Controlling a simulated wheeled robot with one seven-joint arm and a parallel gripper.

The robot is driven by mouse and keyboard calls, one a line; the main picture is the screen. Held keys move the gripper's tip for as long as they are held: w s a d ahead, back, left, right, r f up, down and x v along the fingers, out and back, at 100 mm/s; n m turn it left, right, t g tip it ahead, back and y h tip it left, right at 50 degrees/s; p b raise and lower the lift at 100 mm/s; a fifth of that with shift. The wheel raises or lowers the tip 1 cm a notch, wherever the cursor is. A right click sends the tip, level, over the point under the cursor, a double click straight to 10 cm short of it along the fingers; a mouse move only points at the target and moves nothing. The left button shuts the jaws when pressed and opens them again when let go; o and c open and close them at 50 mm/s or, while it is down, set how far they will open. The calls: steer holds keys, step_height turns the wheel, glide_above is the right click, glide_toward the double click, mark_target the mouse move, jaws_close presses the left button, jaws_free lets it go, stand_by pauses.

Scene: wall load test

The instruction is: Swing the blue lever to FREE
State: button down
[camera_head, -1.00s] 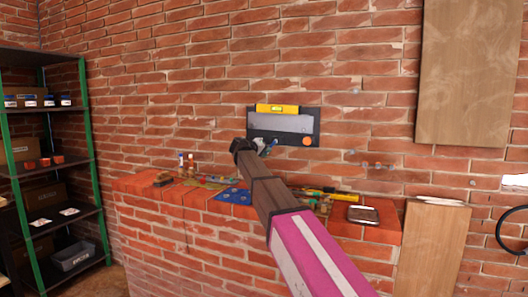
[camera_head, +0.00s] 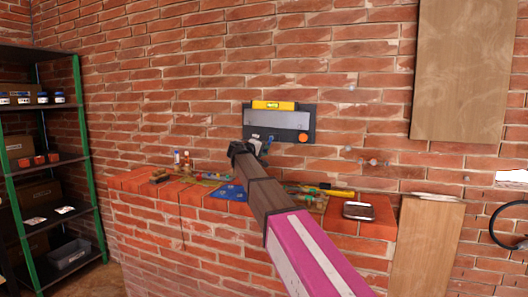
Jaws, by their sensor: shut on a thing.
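The wall device is a dark panel (camera_head: 310,134) with a grey plate (camera_head: 278,119), a yellow spirit level (camera_head: 273,105) along its top and an orange round knob (camera_head: 303,138) at its lower right. The blue lever (camera_head: 267,144) shows as a small piece at the panel's lower left edge. My gripper (camera_head: 257,146) is at the lever, shut on it, at the end of my dark brown and magenta arm. The fingertips are small and partly hidden by my wrist. No FREE marking is legible.
A brick ledge (camera_head: 160,207) below the panel holds a blue sheet (camera_head: 231,192), small bottles, tools and a metal tray (camera_head: 358,211). A shelf rack (camera_head: 75,130) stands left. Wooden boards (camera_head: 468,70) are at the right. The wall around the panel is mostly clear.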

steer(key=c, duration=1)
jaws_free()
steer(key=shift+s, duration=0.1)
steer(key=v, duration=1)
steer(key=shift+s+a+r, duration=0.1)
steer(key=shift+s+a, duration=0.15)
steer(key=shift+s, duration=0.05)
